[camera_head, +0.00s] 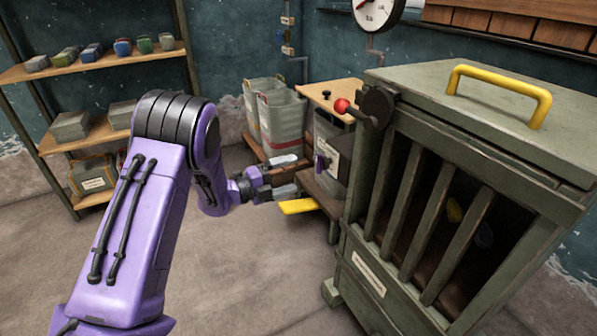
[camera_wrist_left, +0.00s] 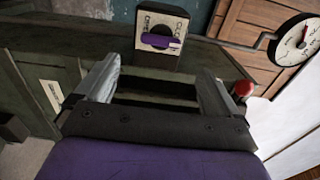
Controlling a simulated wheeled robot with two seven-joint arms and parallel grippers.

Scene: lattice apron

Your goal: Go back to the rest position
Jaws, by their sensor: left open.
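My left gripper (camera_head: 283,177) reaches in from the left on its purple arm in the head view. Its two grey fingers are spread apart with nothing between them. In the left wrist view the open fingers (camera_wrist_left: 158,88) frame empty space. A panel with a purple handle (camera_wrist_left: 160,41) shows beyond them. My right gripper is not in view.
A yellow pedal (camera_head: 299,206) sticks out below my gripper. Pale bins (camera_head: 276,115) stand behind. A shelf (camera_head: 85,137) with boxes stands at the left. The floor (camera_head: 255,275) in front is clear.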

